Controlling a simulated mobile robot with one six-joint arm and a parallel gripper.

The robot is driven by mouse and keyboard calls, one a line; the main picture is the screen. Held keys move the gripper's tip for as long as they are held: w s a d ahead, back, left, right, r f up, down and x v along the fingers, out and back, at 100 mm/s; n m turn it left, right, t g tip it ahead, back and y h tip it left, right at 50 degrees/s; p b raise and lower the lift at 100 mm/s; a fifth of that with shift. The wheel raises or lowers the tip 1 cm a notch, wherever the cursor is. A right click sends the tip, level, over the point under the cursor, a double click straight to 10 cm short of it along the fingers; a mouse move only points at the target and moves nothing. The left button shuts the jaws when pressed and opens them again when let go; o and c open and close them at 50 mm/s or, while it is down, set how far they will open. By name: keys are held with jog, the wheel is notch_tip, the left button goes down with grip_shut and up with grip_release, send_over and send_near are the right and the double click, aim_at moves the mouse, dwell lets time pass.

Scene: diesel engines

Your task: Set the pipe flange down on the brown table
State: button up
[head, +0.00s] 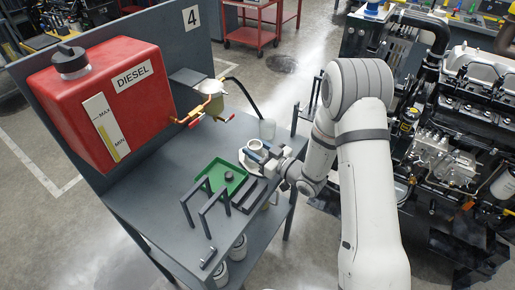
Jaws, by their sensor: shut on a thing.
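My gripper (264,155) is over the right side of a grey workbench, at the end of my white arm. Its jaws are shut on a pale round piece with a ring-like top and a wider rim, which looks like the pipe flange (249,163). The fingers hide part of it. I cannot tell whether it touches the bench top or is held just above it. I see no brown table in this view; the bench top is dark grey.
An engine (450,130) is at right. The bench's left front is bare.

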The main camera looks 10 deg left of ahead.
jog(key=shift+f, duration=0.15)
jog(key=shift+f, duration=0.1)
jog(key=o, duration=1.3)
